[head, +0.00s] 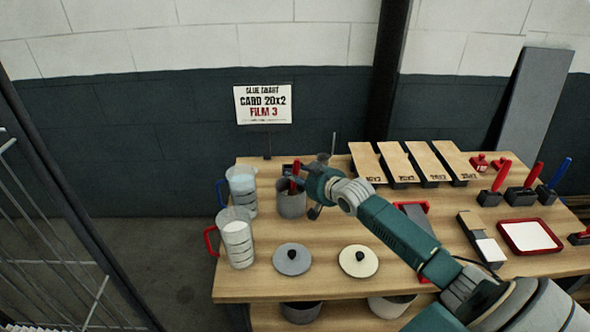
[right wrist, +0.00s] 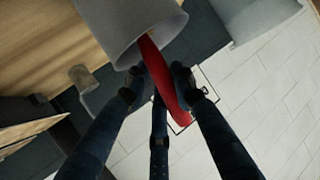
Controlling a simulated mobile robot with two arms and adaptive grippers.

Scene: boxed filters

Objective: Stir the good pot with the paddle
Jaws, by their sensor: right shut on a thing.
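My right gripper (head: 300,180) is at the grey pot (head: 291,206) on the table's left part. It is shut on the red handle of the paddle (right wrist: 160,62), which leans out of the pot's mouth. The pot also shows in the right wrist view (right wrist: 125,25). The paddle's lower end is hidden inside the pot, and so are the pot's contents. A grey lid (head: 292,260) and a cream lid (head: 358,262), each with a black knob, lie in front. No marking on the pot is readable. My left gripper is not in view.
Measuring jugs with a blue handle (head: 242,186) and a red handle (head: 237,240) stand left of the pot. A sign (head: 263,104) stands behind. Labelled boards (head: 395,162), brushes and a red-rimmed tray (head: 529,237) are at right. Pots (head: 300,312) sit on the lower shelf.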

